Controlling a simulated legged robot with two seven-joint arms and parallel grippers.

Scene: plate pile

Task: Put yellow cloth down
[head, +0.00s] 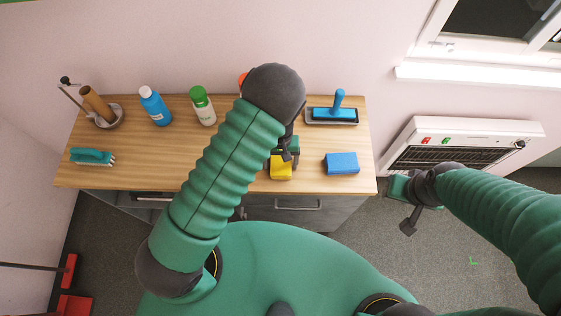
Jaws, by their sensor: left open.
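The yellow cloth (280,171) shows as a small yellow block near the front edge of the wooden counter. My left gripper (287,155) is open, right at the back of the cloth. My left arm hides part of the gripper, and I cannot tell whether it touches the cloth. My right gripper (406,208) hangs over the floor to the right of the counter, apart from the cloth. Its jaws are too unclear to read.
A blue block (342,163) lies right of the cloth, with a blue-handled tool in a dark tray (331,115) behind. A white heater (462,146) is at right.

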